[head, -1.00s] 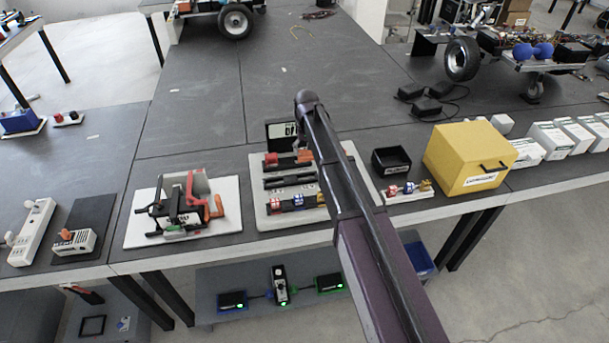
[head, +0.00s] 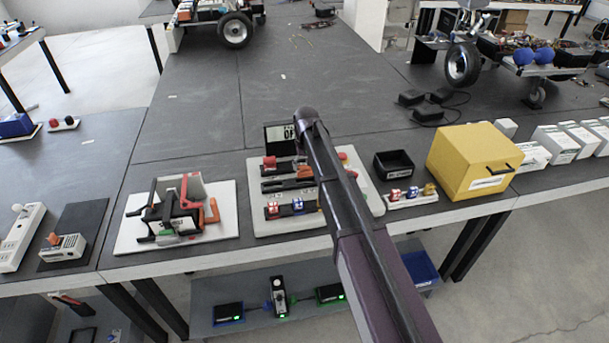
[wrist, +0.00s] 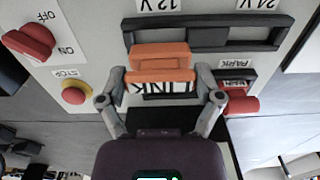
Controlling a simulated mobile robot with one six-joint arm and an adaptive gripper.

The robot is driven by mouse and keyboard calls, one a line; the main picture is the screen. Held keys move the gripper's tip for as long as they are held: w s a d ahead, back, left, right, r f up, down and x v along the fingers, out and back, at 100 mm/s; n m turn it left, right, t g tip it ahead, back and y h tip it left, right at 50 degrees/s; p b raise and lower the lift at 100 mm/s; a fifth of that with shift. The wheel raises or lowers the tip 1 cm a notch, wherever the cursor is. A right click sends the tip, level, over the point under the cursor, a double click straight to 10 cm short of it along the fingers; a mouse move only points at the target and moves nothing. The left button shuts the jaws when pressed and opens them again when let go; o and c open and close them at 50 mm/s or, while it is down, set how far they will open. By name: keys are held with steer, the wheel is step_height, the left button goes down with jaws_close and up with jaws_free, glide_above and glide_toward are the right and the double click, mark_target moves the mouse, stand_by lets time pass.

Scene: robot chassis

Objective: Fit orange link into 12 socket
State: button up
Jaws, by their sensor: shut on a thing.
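The orange link (wrist: 160,66) is between the fingers of my gripper (wrist: 160,98), which is shut on it. In the wrist view it overlaps the near edge of the left half of the black slotted socket frame (wrist: 235,38), below the upside-down 12 V label (wrist: 160,5). I cannot tell whether it touches or sits in the socket. The 24 V label (wrist: 257,5) is by the other half. A LINK label (wrist: 172,87) shows partly behind the link. In the head view my arm hides much of the panel (head: 262,222); the orange link (head: 305,172) shows beside it.
The wrist view shows a red OFF/ON knob (wrist: 30,42), a yellow-ringed red stop button (wrist: 75,93) and a red part (wrist: 242,103) near the PARK label. A black tray (head: 393,163) and yellow box (head: 470,160) stand right of the panel.

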mark_target(306, 170)
steer(key=shift+f+b, duration=1.9)
steer(key=shift+f, duration=0.1)
steer(key=o, duration=0.9)
step_height(306, 170, up, 12)
steer(key=p, duration=1.2)
